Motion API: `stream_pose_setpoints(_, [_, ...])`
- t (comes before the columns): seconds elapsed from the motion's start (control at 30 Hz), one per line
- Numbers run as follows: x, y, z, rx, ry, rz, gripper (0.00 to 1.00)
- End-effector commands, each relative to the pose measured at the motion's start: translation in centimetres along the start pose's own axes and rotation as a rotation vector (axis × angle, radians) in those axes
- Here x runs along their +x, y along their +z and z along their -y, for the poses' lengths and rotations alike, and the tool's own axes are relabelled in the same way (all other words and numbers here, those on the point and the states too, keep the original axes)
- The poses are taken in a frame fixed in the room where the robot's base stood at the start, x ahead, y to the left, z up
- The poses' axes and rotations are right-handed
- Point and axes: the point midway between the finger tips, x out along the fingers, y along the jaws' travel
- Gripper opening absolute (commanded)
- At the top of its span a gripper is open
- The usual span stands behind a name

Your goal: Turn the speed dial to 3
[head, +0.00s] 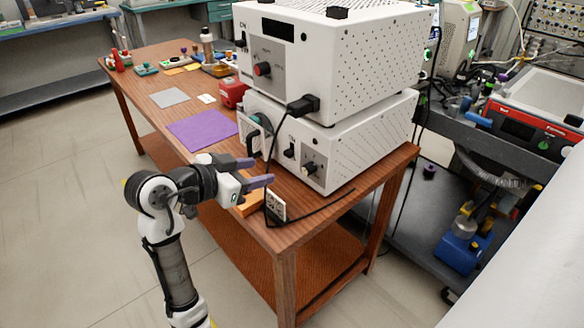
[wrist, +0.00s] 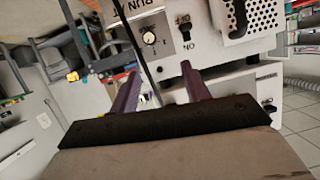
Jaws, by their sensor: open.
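The lower white machine (head: 352,142) on the wooden table has a small dark dial (head: 310,168) on its front, beside a black switch (head: 290,151). In the wrist view, which looks upside down, the dial (wrist: 149,38) has marks around it. Its numbers and setting are too small to read. The switch (wrist: 185,30) shows to its right. My gripper (head: 254,172) is open and empty, in front of the machine's face and apart from the dial. In the wrist view the purple fingers of my gripper (wrist: 160,70) point toward the panel, with the dial just beyond them.
A second white machine (head: 335,48) with a red-and-black knob (head: 262,69) is stacked on top. A black cable and plug (head: 303,105) hang at the front, near my fingers. A handle (head: 256,135) sticks out left of the switch. A purple mat (head: 203,130) lies on the table.

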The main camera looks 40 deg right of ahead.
Motion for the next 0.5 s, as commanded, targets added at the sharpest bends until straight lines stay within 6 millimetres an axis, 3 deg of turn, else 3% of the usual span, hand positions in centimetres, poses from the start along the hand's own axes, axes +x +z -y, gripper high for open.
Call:
stream_pose_setpoints(0.1, [0.5, 0.4, -1.3, -0.001, 0.056, 0.023, 0.47])
stream_pose_setpoints(0.27, [2.1, 0.5, -1.4, -0.001, 0.061, 0.024, 0.47])
stream_pose_setpoints(0.5, [7.2, 0.6, -1.7, -0.001, 0.061, 0.025, 0.47])
